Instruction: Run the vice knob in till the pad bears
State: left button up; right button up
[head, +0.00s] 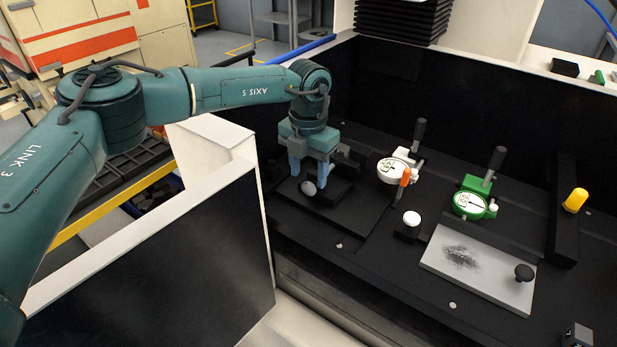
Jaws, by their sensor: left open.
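The vice (343,184) is a black block set on the dark bed, at the middle of the head view. A round grey knob (308,188) sits at its near left side. My left gripper (308,174) points down over the knob, with one blue finger to each side of it as seen here. The fingers are apart; whether they touch the knob cannot be told. The pad and any gap in front of it are hidden or too dark to make out. My right gripper is not in view.
Right of the vice stand a white dial gauge (391,171) with an orange lever, a white-topped button (412,218) and a green dial gauge (469,205). A grey plate (440,268) bears dark powder and a black knob. A white-topped wall (208,135) stands left of the gripper.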

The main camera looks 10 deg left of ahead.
aim_at(309, 183)
pick_arm(q)
jog(key=shift+f, duration=1.8)
jog(key=shift+c, duration=0.4)
jog(key=c, duration=0.9)
